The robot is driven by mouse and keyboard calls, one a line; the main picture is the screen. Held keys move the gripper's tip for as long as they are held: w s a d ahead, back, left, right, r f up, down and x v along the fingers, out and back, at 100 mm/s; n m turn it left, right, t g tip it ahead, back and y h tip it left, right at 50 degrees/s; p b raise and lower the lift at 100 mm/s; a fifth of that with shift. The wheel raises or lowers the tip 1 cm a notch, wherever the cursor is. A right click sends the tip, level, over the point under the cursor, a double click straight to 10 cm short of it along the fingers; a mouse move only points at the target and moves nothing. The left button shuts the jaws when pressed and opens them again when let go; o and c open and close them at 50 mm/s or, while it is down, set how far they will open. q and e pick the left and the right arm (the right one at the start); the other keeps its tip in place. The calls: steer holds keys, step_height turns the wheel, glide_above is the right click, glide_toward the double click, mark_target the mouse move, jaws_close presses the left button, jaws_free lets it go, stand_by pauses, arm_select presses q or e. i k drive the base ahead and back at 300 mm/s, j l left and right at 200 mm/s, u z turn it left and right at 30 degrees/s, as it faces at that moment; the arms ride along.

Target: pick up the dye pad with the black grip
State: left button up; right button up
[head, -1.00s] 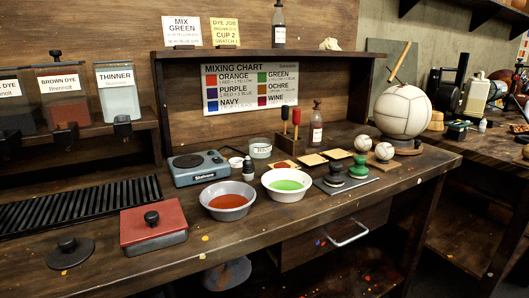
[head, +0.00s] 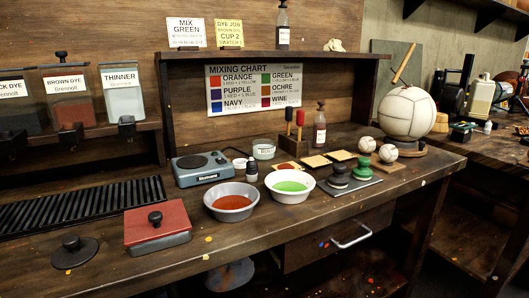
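Two small round dye pads sit side by side on a dark flat plate (head: 362,190) at the right of the bench in the head view. The left pad has a black grip (head: 339,169) and some green low on it. The right pad (head: 363,169) looks green, grip included. The two pads stand close together; I cannot tell whether they touch. Neither of my grippers shows in the view.
A bowl of green dye (head: 289,187) and a bowl of orange-red dye (head: 231,202) stand left of the pads. Two small white balls (head: 388,153) are to the right, before a large white ball (head: 406,113). A red-lidded box (head: 156,225) and black knobbed disc (head: 75,252) lie front left.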

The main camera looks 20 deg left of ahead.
mark_target(337, 180)
steer(key=i+l, duration=0.7)
steer(key=l, duration=0.15)
